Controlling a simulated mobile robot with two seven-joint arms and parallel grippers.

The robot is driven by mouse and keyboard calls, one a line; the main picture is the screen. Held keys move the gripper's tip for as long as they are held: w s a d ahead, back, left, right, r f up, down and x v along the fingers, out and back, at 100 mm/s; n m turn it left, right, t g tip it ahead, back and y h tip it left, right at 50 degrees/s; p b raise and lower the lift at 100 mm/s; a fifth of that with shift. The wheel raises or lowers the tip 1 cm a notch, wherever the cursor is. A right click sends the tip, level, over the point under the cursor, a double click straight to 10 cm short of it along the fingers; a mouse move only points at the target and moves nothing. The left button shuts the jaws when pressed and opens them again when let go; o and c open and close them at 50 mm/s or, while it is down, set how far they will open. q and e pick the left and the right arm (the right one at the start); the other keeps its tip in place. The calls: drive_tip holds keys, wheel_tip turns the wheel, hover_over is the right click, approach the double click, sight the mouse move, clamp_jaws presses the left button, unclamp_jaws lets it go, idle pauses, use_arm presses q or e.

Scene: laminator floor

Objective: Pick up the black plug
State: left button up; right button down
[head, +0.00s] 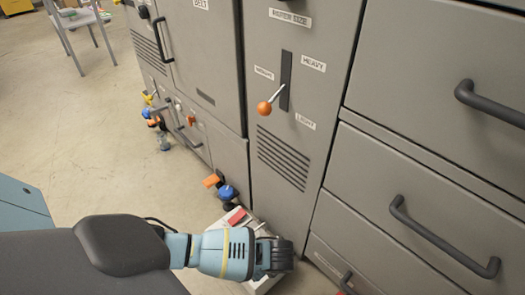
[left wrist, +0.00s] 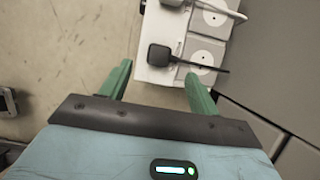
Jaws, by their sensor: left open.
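The black plug (left wrist: 163,55) sits on a white power strip (left wrist: 155,74) in the left wrist view, with a black cord running right from it. My left gripper (left wrist: 158,70) is open, its two green fingers pointing towards the strip. The plug appears between the fingertips and a little beyond them; nothing is held. In the head view my left gripper (head: 276,257) is low over the power strip (head: 218,222), by the cabinet base, and hides the plug. My right gripper is not in view.
A light plug with a pale cord (left wrist: 215,8) sits beside the black one. Grey cabinets (head: 290,150) with drawer handles rise close on the right. Orange and blue parts (head: 222,188) are near the strip. Open floor (head: 100,140) lies left.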

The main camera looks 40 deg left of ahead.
use_arm(q)
drive_tip(key=b+x, duration=0.1)
drive_tip(key=x, duration=0.1)
drive_tip(key=shift+s+a+f, duration=0.1)
drive_tip(key=shift+s+f, duration=0.05)
drive_tip(key=shift+f, duration=0.2)
drive_tip(key=shift+b+x, duration=1.95)
drive_tip(key=shift+x, duration=0.55)
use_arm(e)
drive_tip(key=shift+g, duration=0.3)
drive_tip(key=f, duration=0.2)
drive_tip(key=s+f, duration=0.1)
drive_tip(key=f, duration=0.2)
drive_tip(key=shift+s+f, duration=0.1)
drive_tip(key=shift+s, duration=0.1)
use_arm(q)
drive_tip(key=shift+c, duration=0.3)
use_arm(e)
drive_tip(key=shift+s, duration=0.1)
use_arm(q)
drive_tip(key=c, duration=1)
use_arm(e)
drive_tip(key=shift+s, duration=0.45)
